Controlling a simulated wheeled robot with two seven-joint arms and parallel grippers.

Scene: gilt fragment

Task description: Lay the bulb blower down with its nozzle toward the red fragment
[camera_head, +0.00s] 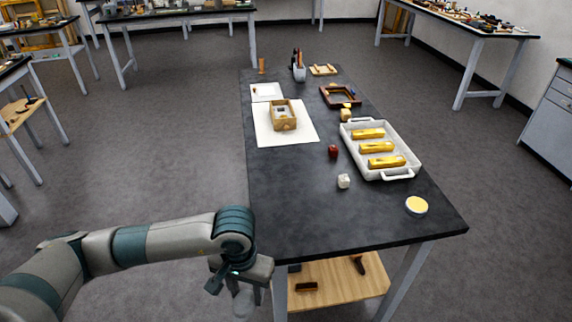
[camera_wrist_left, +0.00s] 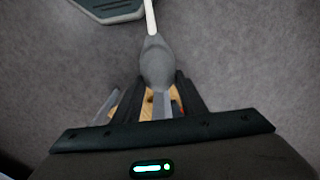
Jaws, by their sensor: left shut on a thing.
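My left gripper (camera_head: 240,287) hangs beside the near left corner of the dark table, off its edge. In the left wrist view my left gripper (camera_wrist_left: 158,98) is shut on the bulb blower (camera_wrist_left: 157,62), a grey bulb with a thin white nozzle pointing to the top of that view. In the head view the blower (camera_head: 243,302) shows as a grey shape below the gripper, partly hidden. The red fragment (camera_head: 333,151) lies on the table left of the white tray. My right gripper is not in view.
The dark table (camera_head: 290,215) has a clear near left part. A white block (camera_head: 344,181), a tan block (camera_head: 346,115), a round yellow-topped tin (camera_head: 416,206) and a white tray (camera_head: 408,175) with gilt bars stand right. A box (camera_head: 283,122) rests on a white sheet (camera_head: 303,132).

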